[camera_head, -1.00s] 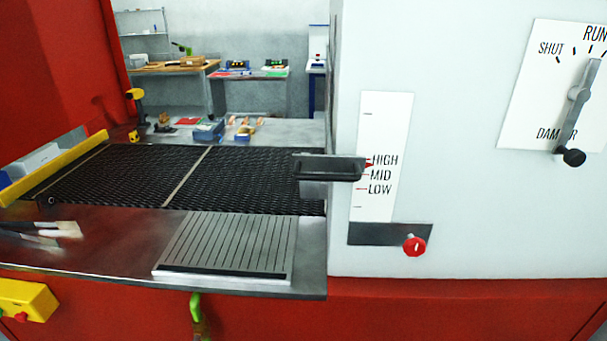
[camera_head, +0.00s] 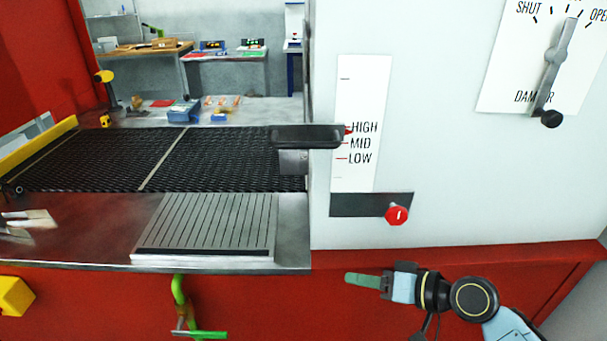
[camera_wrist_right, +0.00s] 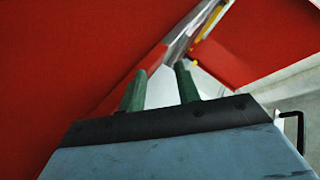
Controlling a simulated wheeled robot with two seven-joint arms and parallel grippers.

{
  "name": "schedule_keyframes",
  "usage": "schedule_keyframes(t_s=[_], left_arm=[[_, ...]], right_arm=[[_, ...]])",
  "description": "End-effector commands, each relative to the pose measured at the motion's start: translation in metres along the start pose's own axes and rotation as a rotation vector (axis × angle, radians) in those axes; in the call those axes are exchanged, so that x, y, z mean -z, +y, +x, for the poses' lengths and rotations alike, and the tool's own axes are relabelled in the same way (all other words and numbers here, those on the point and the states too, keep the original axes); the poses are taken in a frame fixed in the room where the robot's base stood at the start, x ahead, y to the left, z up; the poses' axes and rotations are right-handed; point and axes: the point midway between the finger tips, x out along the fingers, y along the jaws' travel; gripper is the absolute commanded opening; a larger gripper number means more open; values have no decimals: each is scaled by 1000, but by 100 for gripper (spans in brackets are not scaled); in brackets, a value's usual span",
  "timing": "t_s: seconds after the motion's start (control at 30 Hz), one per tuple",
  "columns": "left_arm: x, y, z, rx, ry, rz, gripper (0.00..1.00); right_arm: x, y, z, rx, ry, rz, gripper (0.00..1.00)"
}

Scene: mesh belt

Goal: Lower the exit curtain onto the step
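A black handle (camera_head: 305,136) sticks out from the white oven housing over the right end of the mesh belt. Its red pointer is at the HIGH mark of a white scale (camera_head: 362,105) that also reads MID and LOW. A grey metal piece (camera_head: 292,162) shows under the handle; I cannot tell how much of the curtain this is. A red knob (camera_head: 397,215) sits on a dark plate below the scale. My right gripper (camera_head: 363,279) is below the knob, before the red base, apart from everything. In the right wrist view its green fingers (camera_wrist_right: 160,74) are apart and empty. My left gripper is out of view.
A ribbed plate (camera_head: 210,222) lies on the metal ledge before the black mesh belt (camera_head: 225,160). A green crank (camera_head: 182,300) hangs below the ledge. A damper lever (camera_head: 553,75) is at the upper right. Brush-like tools (camera_head: 28,220) lie at the left.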

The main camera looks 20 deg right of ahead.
Motion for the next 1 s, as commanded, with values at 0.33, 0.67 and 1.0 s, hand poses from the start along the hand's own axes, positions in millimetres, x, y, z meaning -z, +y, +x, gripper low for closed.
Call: schedule_keyframes(t_s=[0.33, 0.67, 1.0], left_arm=[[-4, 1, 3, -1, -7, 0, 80], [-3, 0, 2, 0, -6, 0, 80], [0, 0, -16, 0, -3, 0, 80]], right_arm=[[87, -138, -66, 435, 87, 37, 33], [145, -168, -99, 600, 180, 174, 33], [157, -191, -71, 606, 183, 178, 33]])
